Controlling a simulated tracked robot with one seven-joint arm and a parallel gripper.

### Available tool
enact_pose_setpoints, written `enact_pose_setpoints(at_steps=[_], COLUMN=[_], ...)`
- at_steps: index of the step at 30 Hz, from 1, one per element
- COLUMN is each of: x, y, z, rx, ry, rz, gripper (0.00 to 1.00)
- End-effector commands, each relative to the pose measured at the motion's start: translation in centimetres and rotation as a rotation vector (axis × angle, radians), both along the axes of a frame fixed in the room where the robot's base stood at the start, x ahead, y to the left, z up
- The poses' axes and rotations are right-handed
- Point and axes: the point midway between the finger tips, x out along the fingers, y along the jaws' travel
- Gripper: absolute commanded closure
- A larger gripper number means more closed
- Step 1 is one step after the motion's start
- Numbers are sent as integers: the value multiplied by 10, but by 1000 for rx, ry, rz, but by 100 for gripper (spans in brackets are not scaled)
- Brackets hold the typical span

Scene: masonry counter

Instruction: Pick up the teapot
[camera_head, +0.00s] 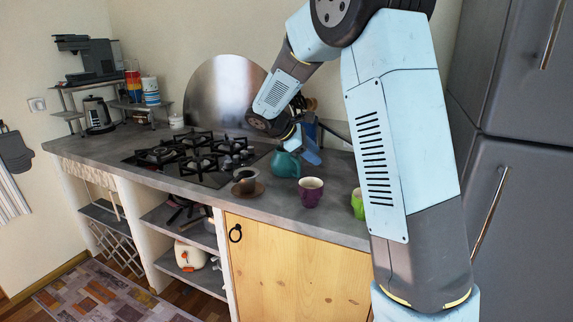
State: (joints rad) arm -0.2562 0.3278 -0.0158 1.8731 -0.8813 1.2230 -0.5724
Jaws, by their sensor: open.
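The teal teapot (284,165) stands upright on the grey counter (330,217), to the right of the hob. My arm reaches down from the upper right. My gripper (301,147) is at the top right of the teapot, with light blue fingers spread open. One finger shows at the teapot's right side; another part shows just above its top. I cannot tell whether they touch it. The gripper partly hides the teapot's upper right side and handle area.
A green mug (357,204) is partly hidden by my arm. The black gas hob (185,168) lies left. A grey fridge (512,160) stands right.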

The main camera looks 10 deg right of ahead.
Motion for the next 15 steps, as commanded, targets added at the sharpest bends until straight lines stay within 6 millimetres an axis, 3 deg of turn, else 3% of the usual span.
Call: enact_pose_setpoints(at_steps=[9,15], x=[72,103], y=[29,45], z=[-62,-94], rx=[-220,-333], ry=[174,254], rz=[192,284], gripper=[55,55])
